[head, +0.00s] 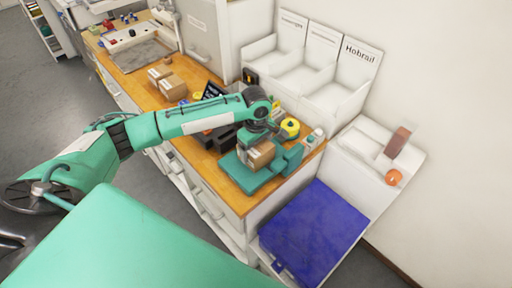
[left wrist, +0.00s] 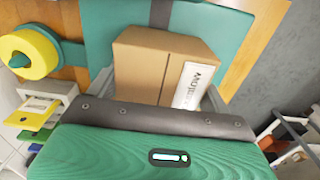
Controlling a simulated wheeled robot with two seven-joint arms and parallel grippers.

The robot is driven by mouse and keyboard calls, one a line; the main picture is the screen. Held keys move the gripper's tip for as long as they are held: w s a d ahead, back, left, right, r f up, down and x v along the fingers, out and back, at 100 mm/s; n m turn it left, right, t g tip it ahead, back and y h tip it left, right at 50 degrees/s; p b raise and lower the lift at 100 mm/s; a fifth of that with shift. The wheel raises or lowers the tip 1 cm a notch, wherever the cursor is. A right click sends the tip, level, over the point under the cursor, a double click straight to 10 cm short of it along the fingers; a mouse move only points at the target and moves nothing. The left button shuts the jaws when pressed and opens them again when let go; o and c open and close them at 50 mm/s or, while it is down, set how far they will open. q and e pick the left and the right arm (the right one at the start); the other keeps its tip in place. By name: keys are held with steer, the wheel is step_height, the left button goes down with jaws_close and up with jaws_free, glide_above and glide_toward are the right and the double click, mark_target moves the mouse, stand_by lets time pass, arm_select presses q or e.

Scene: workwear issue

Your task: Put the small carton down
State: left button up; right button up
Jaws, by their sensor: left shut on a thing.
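The small carton (head: 261,154) is a brown cardboard box with a white printed label. My left gripper (head: 256,150) is shut on it, over a teal board (head: 247,180) near the right end of the wooden counter. In the left wrist view the carton (left wrist: 158,68) sits between the fingers, with the teal board (left wrist: 107,25) beyond it. I cannot tell whether the carton's underside touches the board. My right gripper is not in view.
A yellow tape roll (head: 290,127) stands close behind the gripper. Other cartons (head: 173,87) lie further left on the counter (head: 232,197). White bins (head: 330,100) stand behind. A blue surface (head: 312,232) lies below at the right.

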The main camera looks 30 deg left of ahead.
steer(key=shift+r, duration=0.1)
arm_select(q)
steer(key=o, duration=0.9)
steer(key=shift+f, duration=0.1)
steer(key=shift+o, duration=0.7)
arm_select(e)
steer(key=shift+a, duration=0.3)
arm_select(q)
steer(key=shift+r, duration=0.2)
step_height(320, 180, up, 12)
steer(key=b, duration=0.3)
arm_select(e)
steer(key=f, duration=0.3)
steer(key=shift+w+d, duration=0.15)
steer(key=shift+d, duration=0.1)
arm_select(q)
steer(key=shift+f, duration=0.1)
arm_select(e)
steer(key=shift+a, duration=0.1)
